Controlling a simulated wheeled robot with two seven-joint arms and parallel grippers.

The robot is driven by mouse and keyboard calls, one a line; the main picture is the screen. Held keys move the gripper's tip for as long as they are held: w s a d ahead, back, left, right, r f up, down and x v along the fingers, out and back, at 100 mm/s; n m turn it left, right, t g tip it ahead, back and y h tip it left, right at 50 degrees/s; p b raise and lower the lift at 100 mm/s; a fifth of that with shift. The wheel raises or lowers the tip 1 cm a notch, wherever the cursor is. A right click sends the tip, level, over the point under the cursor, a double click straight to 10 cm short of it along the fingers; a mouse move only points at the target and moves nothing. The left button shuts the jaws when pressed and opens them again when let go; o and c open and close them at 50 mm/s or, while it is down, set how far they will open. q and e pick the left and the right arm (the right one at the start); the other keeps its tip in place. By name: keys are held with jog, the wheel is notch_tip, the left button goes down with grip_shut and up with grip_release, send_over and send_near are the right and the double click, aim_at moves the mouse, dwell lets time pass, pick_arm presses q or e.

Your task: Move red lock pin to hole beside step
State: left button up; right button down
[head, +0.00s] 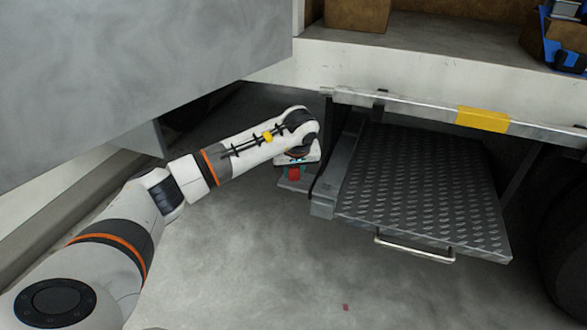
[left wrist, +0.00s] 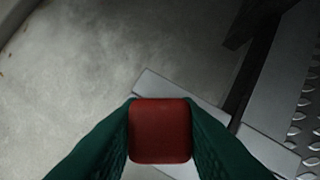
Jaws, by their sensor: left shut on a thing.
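The red lock pin (head: 294,174) shows as a red block-like head under my left wrist. My left gripper (left wrist: 160,135) is shut on it, with a dark green finger on each side of the red head (left wrist: 160,118) in the left wrist view. The pin is over or at a grey metal plate (left wrist: 152,84) beside the step (head: 425,190). I cannot tell whether the pin touches the plate. Its shaft and the hole are hidden beneath the head. The step is a dark tread-plate platform, and its edge shows at the right of the left wrist view. My right gripper is not in view.
A grey steel rail (head: 343,168) runs along the step's left side. The truck bed edge (head: 400,102) lies above, and a large grey panel (head: 130,70) hangs at upper left. A small red piece (head: 346,307) lies on the open concrete floor (head: 260,265).

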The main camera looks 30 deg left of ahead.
pick_arm(q)
jog(key=o, duration=1.1)
jog(key=shift+c, duration=0.2)
